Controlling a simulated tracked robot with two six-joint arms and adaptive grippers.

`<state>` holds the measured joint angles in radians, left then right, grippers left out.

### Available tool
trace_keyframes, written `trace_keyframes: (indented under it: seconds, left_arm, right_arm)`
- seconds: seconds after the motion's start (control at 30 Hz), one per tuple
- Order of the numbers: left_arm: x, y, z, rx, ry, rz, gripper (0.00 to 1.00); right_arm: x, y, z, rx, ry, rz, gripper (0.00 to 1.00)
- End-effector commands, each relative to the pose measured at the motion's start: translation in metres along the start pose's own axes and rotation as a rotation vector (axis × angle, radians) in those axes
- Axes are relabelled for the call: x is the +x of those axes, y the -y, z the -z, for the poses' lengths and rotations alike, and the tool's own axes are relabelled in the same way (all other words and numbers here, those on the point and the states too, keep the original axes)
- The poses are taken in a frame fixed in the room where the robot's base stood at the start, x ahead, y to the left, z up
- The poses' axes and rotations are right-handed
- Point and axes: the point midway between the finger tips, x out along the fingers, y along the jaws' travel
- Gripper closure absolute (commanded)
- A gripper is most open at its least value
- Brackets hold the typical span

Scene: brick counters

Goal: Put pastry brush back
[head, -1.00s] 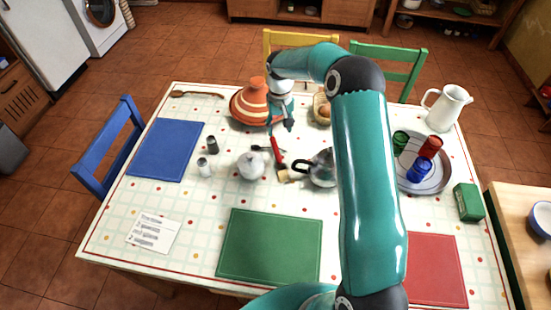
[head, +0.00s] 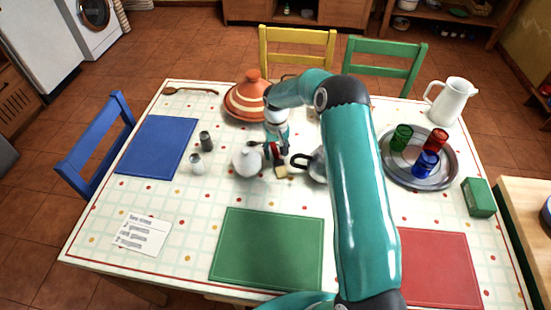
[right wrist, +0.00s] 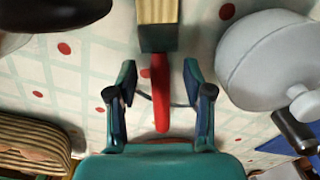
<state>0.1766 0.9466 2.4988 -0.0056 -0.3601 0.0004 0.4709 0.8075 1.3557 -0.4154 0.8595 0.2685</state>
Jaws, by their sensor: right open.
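The pastry brush has a red handle (right wrist: 160,100) and a block of pale bristles (right wrist: 157,10). It lies on the patterned tablecloth. In the head view its bristles (head: 281,173) show near the table's middle, while most of the handle is hidden by my right gripper (head: 275,156). In the right wrist view my right gripper (right wrist: 160,84) is open, with one finger on each side of the red handle. A gap shows between each finger and the handle. My left gripper is not in view.
A white lidded pot (head: 247,161) stands close left of the brush, a metal kettle (head: 316,166) close right. An orange tagine (head: 246,103) stands behind. A round tray (head: 448,178) with coloured glasses is at the right. The green mat (head: 267,248) in front is clear.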

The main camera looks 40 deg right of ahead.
Motion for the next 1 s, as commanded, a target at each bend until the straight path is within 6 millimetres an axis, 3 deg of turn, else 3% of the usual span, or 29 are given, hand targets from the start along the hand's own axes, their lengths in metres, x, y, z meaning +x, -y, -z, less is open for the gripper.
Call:
trace_keyframes:
  seconds: [0.27, 0.6, 1.0]
  left_arm:
    - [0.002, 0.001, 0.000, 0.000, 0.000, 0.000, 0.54]
    - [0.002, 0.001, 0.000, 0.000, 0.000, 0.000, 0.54]
    - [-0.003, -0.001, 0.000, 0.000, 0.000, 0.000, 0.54]
  right_arm:
    - [0.006, 0.000, 0.000, 0.001, -0.001, 0.000, 0.49]
    - [0.005, -0.001, 0.000, 0.001, -0.001, 0.000, 1.00]
    - [-0.004, -0.001, 0.000, 0.001, -0.002, 0.000, 1.00]
